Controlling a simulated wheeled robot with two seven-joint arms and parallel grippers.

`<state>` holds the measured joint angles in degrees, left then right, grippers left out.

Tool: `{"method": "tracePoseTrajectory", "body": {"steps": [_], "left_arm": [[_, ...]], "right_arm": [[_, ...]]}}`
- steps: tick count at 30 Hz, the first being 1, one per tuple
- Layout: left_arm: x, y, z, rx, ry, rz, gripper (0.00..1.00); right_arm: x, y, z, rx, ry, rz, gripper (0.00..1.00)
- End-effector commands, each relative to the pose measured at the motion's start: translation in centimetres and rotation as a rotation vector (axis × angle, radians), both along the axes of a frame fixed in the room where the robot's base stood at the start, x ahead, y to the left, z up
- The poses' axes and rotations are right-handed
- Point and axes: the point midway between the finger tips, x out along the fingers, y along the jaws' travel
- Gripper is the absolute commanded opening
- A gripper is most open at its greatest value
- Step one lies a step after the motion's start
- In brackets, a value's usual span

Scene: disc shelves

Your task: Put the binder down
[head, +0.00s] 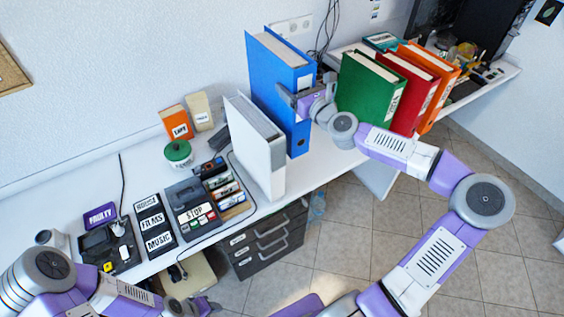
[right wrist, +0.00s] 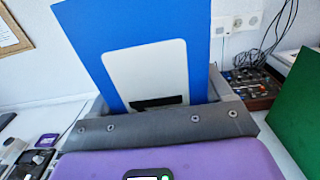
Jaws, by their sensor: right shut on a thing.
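The blue binder (head: 268,75) stands upright over the white table, between the white binder and the green binder. My right gripper (head: 300,103) is shut on its spine side. In the right wrist view the blue binder (right wrist: 118,55) rises from between the jaws, with a white label facing the camera. Whether its bottom edge touches the table cannot be told. My left gripper (head: 192,306) is low at the front left, away from the binders; its fingers are too small to read.
The white binder (head: 262,150) stands just left of the blue one. The green binder (head: 366,92), red binder (head: 415,85) and orange binder (head: 440,75) stand to the right. A button panel (head: 193,208) and green-lidded pot (head: 178,152) are on the left. Drawers (head: 268,243) are below.

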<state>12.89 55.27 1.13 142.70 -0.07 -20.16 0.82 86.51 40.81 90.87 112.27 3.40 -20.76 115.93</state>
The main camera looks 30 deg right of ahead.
Motion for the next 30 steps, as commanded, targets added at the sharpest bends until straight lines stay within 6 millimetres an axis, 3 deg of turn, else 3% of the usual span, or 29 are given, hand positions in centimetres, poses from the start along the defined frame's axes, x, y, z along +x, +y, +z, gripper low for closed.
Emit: {"method": "tracePoseTrajectory", "body": {"steps": [15,26,30], "left_arm": [[0.0,0.0,-3.6,0.0,0.0,0.0,0.43],[0.0,0.0,-4.3,0.0,0.0,0.0,0.43],[0.0,0.0,-5.0,0.0,0.0,0.0,0.43]], "right_arm": [[0.0,0.1,-11.0,0.001,-0.004,0.001,0.0],[0.0,0.1,-13.6,-0.001,-0.006,0.0,0.0],[0.0,0.0,-15.6,0.0,-0.005,0.0,0.0]]}}
